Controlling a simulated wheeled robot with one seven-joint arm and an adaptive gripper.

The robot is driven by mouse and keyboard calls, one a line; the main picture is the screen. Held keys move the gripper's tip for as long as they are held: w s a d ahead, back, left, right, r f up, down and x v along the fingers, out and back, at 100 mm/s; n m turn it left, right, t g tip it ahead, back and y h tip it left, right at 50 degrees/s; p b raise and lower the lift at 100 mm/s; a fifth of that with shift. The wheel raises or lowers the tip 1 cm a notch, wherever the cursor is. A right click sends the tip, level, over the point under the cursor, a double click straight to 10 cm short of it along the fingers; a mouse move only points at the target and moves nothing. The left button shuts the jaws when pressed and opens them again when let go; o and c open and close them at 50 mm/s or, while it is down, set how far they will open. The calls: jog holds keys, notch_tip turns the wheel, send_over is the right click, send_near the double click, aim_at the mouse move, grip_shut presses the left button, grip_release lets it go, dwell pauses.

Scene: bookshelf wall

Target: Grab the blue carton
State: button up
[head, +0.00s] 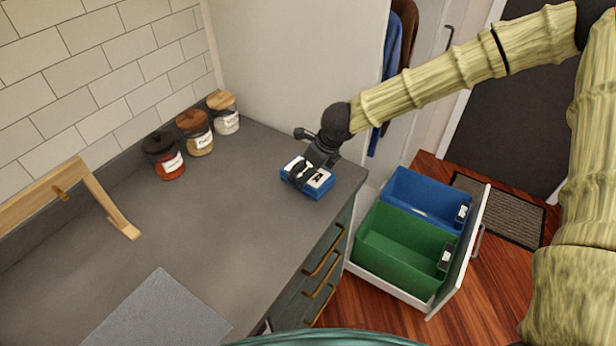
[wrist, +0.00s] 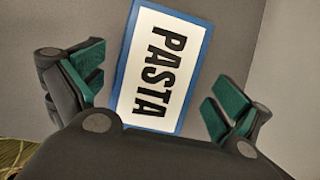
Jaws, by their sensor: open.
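The blue carton (head: 320,188) lies on the grey countertop near its right edge, with a white label on top. In the wrist view the carton (wrist: 199,28) shows its blue border and a white label reading "PASTA". My gripper (head: 306,174) is over the carton in the head view and covers part of its top. In the wrist view my gripper (wrist: 162,92) is open, with one green-padded finger on each side of the carton. A gap shows between each finger and the carton's sides. I cannot tell how far down the fingers reach.
Several items line the tiled wall: three jars, with a red-filled one (head: 170,165), and a wooden stand (head: 110,200). A grey board (head: 158,315) lies at the front of the counter. A pulled-out drawer holds a blue bin (head: 415,190) and a green bin (head: 395,255).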

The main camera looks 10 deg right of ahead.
jog(key=shift+x, duration=0.85)
jog(key=c, duration=1.1)
jog(key=shift+r, duration=0.1)
